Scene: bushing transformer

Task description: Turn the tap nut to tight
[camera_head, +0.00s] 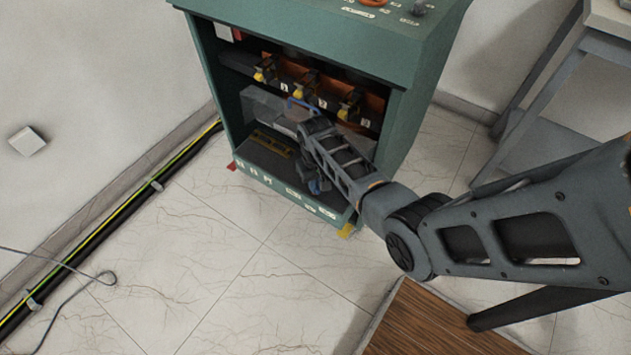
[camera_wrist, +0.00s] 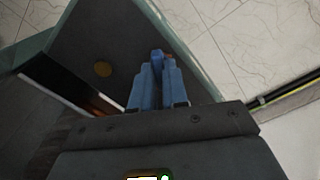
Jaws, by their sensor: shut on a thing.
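My gripper (camera_wrist: 158,70) is shut, with its blue fingers close together at the lower front of the green cabinet (camera_head: 213,85). The blue fingertips also show low in the cabinet opening in the head view. A small brownish bit, taken as the tap nut (camera_wrist: 169,56), shows at the fingertips; the fingers hide most of it. I cannot tell how far it is turned.
A row of bushings with yellow parts (camera_head: 305,92) sits inside above my wrist. A blue frame-like piece (camera_head: 302,105) shows beside my wrist. Black and yellow-green cables (camera_head: 120,205) run along the wall at left. A grey table (camera_head: 560,140) stands at right.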

